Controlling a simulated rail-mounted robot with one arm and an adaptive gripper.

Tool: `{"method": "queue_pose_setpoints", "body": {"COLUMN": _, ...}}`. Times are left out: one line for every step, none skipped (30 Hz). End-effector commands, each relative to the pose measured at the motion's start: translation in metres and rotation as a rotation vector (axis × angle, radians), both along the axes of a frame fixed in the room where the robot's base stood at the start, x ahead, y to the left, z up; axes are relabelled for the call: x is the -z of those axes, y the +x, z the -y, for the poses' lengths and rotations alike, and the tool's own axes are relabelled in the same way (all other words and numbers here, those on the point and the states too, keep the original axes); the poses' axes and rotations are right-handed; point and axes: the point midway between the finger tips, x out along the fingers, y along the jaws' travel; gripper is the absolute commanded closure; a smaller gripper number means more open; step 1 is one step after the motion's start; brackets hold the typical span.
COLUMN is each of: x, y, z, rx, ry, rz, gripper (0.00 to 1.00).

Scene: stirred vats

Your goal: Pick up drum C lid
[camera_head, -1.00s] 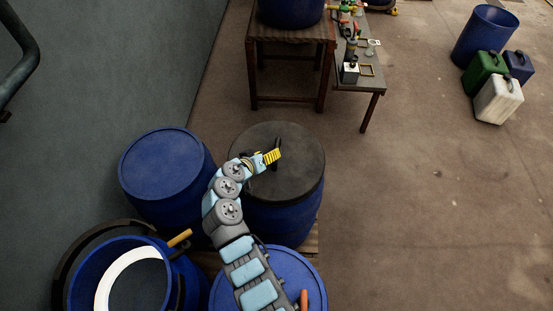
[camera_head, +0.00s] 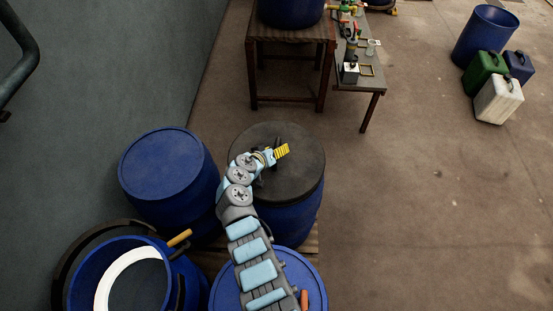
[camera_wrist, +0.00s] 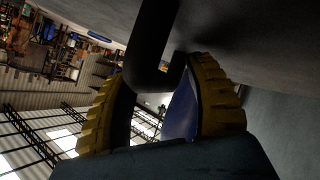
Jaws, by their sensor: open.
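A black round lid (camera_head: 300,172) lies flat on a blue drum (camera_head: 295,222) in the middle of the head view; no letter shows on it. A dark upright handle (camera_head: 276,141) stands on the lid, partly hidden by my gripper. My gripper (camera_head: 281,151) is over the lid at the handle, its fingers yellow. In the wrist view my gripper (camera_wrist: 160,82) has its two ribbed yellow fingers apart, with the black bent handle (camera_wrist: 150,45) reaching between them. I cannot tell whether either finger touches it. The lid's dark grey surface fills the upper right there.
A blue-lidded drum (camera_head: 160,165) stands close left, an open drum (camera_head: 90,285) with a white ring at lower left, and another blue lid (camera_head: 310,272) under my arm. A wooden table (camera_head: 285,35) stands behind. Floor at right is clear up to the canisters (camera_head: 498,98).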

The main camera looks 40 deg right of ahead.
Motion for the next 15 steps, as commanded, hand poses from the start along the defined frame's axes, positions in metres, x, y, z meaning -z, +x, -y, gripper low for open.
{"method": "queue_pose_setpoints", "body": {"x": 0.0012, "y": 0.0, "z": 0.0011, "rx": 0.0, "ry": 0.0, "rz": -0.001, "gripper": 0.45}}
{"method": "queue_pose_setpoints", "body": {"x": 0.0015, "y": 0.0, "z": 0.0015, "rx": 0.0, "ry": 0.0, "rz": -0.001, "gripper": 0.45}}
{"method": "queue_pose_setpoints", "body": {"x": 0.0019, "y": 0.0, "z": 0.0016, "rx": 0.0, "ry": 0.0, "rz": -0.001, "gripper": 0.45}}
{"method": "queue_pose_setpoints", "body": {"x": 0.0019, "y": 0.0002, "z": 0.0017, "rx": -0.001, "ry": 0.0, "rz": -0.001, "gripper": 0.45}}
{"method": "queue_pose_setpoints", "body": {"x": 0.002, "y": 0.0001, "z": 0.0018, "rx": -0.001, "ry": 0.0, "rz": -0.001, "gripper": 0.45}}
{"method": "queue_pose_setpoints", "body": {"x": 0.0019, "y": 0.0001, "z": 0.0017, "rx": -0.001, "ry": 0.0, "rz": -0.001, "gripper": 0.45}}
{"method": "queue_pose_setpoints", "body": {"x": 0.0017, "y": 0.0002, "z": 0.0017, "rx": -0.001, "ry": 0.0, "rz": -0.001, "gripper": 0.45}}
{"method": "queue_pose_setpoints", "body": {"x": 0.0017, "y": 0.0001, "z": 0.0017, "rx": -0.001, "ry": 0.0, "rz": -0.001, "gripper": 0.45}}
{"method": "queue_pose_setpoints", "body": {"x": 0.0017, "y": 0.0002, "z": 0.0017, "rx": -0.001, "ry": 0.0, "rz": -0.001, "gripper": 0.45}}
{"method": "queue_pose_setpoints", "body": {"x": 0.0015, "y": 0.0003, "z": 0.0016, "rx": -0.001, "ry": 0.0, "rz": -0.001, "gripper": 0.48}}
{"method": "queue_pose_setpoints", "body": {"x": 0.0015, "y": 0.0003, "z": 0.0016, "rx": -0.001, "ry": 0.0, "rz": -0.001, "gripper": 0.57}}
{"method": "queue_pose_setpoints", "body": {"x": 0.0016, "y": 0.0002, "z": 0.0016, "rx": -0.001, "ry": 0.0, "rz": -0.001, "gripper": 0.68}}
{"method": "queue_pose_setpoints", "body": {"x": 0.0016, "y": 0.0002, "z": 0.0016, "rx": -0.001, "ry": 0.0, "rz": -0.001, "gripper": 0.77}}
{"method": "queue_pose_setpoints", "body": {"x": 0.0016, "y": 0.0002, "z": 0.0016, "rx": -0.001, "ry": 0.0, "rz": -0.001, "gripper": 0.85}}
{"method": "queue_pose_setpoints", "body": {"x": 0.0015, "y": 0.0003, "z": 0.0016, "rx": -0.001, "ry": 0.0, "rz": -0.001, "gripper": 0.97}}
